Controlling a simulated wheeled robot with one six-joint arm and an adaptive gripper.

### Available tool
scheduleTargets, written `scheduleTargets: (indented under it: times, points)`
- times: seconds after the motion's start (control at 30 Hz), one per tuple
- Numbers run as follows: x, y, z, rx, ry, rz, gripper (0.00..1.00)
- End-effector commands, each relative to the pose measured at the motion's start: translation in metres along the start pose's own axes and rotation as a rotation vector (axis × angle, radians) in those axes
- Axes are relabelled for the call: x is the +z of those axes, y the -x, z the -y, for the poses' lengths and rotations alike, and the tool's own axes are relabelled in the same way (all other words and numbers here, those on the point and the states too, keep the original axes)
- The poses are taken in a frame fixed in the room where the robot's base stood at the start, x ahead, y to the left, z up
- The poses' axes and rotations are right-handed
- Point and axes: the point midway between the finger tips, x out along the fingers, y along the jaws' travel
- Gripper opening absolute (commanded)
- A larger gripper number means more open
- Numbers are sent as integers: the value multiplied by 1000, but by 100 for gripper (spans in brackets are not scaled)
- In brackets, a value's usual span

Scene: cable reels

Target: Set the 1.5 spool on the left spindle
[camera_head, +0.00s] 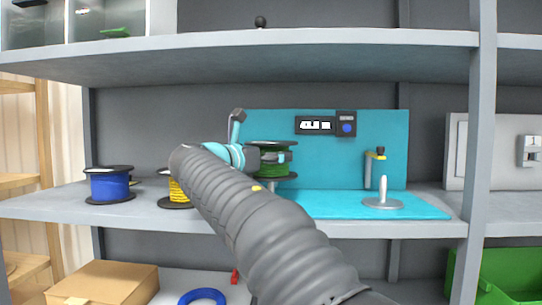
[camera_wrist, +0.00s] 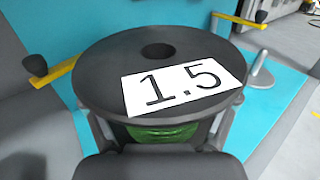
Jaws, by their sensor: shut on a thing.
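The 1.5 spool (camera_head: 271,169) is dark-flanged with green wire and sits in my gripper (camera_head: 284,157), upright in front of the teal panel. In the wrist view its top flange (camera_wrist: 105,62) bears a white 1.5 label, and its centre hole looks dark and empty. The fingers of my gripper (camera_wrist: 165,130) are shut around the green winding. A yellow bar with a black knob, seemingly part of the left spindle (camera_wrist: 55,75), shows left of the spool; its post is hidden. The gap between spool and spindle cannot be told.
A blue spool (camera_head: 110,187) and a partly hidden yellow spool (camera_head: 175,190) stand on the shelf at left. An upper shelf (camera_head: 250,56) runs above.

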Motion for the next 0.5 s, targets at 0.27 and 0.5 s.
scheduleTargets:
  times: [0.27,0.5]
  points:
    - [1,0,0,0,-1,2,15]
    - [-5,0,0,0,-1,2,15]
